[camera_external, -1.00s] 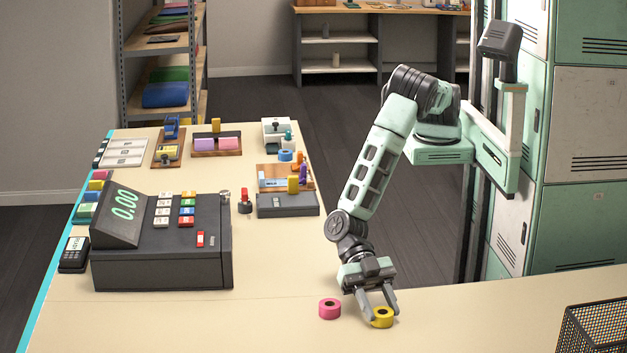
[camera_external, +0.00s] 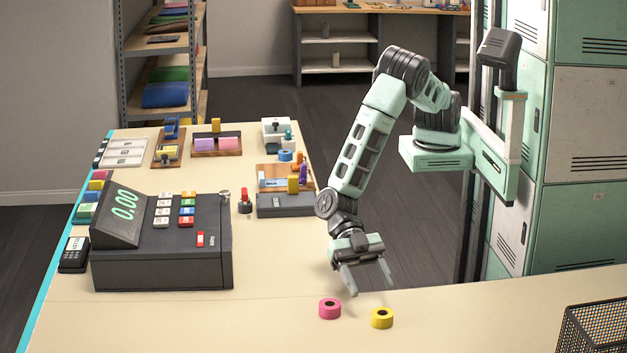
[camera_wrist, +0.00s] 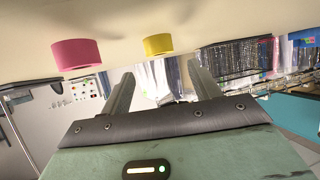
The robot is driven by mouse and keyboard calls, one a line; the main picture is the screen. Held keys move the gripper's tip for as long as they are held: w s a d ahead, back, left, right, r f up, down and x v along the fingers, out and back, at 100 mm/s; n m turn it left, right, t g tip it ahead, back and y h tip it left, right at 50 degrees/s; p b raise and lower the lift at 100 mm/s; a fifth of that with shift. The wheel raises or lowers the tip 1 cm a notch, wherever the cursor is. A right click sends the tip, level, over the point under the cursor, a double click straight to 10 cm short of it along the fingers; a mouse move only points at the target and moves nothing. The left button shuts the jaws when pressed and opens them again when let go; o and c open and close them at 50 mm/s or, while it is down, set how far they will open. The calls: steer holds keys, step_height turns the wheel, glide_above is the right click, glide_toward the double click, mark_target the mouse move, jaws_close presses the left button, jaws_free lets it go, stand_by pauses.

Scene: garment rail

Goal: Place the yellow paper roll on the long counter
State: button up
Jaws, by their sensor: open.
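The yellow paper roll (camera_external: 382,318) lies flat on the long counter (camera_external: 470,315), with its dark centre hole facing up. My gripper (camera_external: 372,286) is open and empty, raised above the counter, up and slightly left of the yellow roll and apart from it. In the wrist view the yellow roll (camera_wrist: 158,45) shows beyond the gap between my two spread fingers (camera_wrist: 162,88), with nothing between them.
A pink roll (camera_external: 330,308) lies on the counter just left of the yellow one; the wrist view shows it too (camera_wrist: 76,54). A cash register (camera_external: 165,250) stands further left. A black mesh basket (camera_external: 597,330) stands at the front right. Counter between yellow roll and basket is clear.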

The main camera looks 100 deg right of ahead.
steer(key=b+v, duration=0.1)
steer(key=v, duration=0.4)
steer(key=shift+d+r, duration=0.1)
steer(key=shift+d, duration=0.1)
steer(key=shift+s+d+r+g, duration=0.1)
steer(key=shift+d+r+g, duration=0.2)
steer(key=s+d+r+m+g+h, duration=0.1)
steer(key=s+d+r+m+h, duration=0.2)
steer(key=s+d, duration=0.35)
steer(key=s+d+r+m+g+h, duration=0.1)
steer(key=s+d+r+m+h, duration=0.25)
steer(key=d, duration=0.65)
steer(key=s+d+m+t+h, duration=0.1)
steer(key=d+m+t+h, duration=0.1)
steer(key=d, duration=0.6)
steer(key=s+d+r+m+t+h, duration=0.1)
steer(key=s+d+m+t+h, duration=0.1)
steer(key=d, duration=0.7)
steer(key=shift+s+d+m+t+h, duration=0.3)
steer(key=shift+m+t+h, duration=0.4)
steer(key=shift+m, duration=0.55)
